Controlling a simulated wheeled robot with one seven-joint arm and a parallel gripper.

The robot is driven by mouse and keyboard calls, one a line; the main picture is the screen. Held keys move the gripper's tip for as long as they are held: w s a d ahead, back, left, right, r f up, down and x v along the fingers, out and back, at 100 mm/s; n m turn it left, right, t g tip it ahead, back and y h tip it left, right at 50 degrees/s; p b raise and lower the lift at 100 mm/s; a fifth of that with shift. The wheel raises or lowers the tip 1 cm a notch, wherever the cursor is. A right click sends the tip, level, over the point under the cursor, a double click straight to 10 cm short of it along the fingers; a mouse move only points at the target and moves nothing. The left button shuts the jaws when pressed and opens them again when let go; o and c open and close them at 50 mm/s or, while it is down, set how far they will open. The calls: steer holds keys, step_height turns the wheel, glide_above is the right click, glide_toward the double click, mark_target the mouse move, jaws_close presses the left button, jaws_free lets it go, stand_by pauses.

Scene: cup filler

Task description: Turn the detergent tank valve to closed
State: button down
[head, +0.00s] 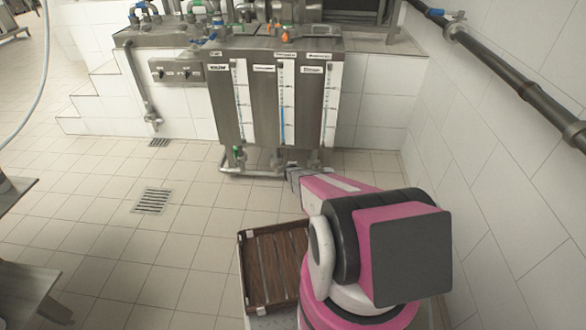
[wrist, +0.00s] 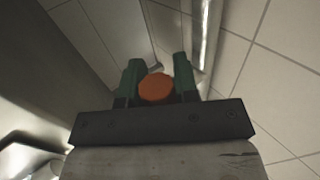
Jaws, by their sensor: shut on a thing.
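A steel tank unit (head: 262,110) with three level gauges stands against the wall in the head view. Its labels are too small to read surely, so I cannot tell which section is detergent. In the wrist view an orange round valve handle (wrist: 156,87) sits between the two green fingers of my gripper (wrist: 157,66), which is shut on it. In the head view my gripper (head: 293,176) is low at the front of the tank, by the bottom pipes. My arm hides the handle there, and its turned position cannot be read.
Bottom pipework (head: 250,172) runs under the tank, with a green-handled valve (head: 239,153) left of my gripper. Several coloured valves sit above the tank. A tiled wall (head: 490,150) is close on the right. The floor on the left is open, with a drain grate (head: 152,201).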

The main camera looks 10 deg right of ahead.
steer(key=shift+f, duration=0.15)
steer(key=c, duration=1.1)
jaws_free()
steer(key=shift+c, duration=0.2)
steer(key=v, duration=1.1)
steer(key=shift+f, duration=0.1)
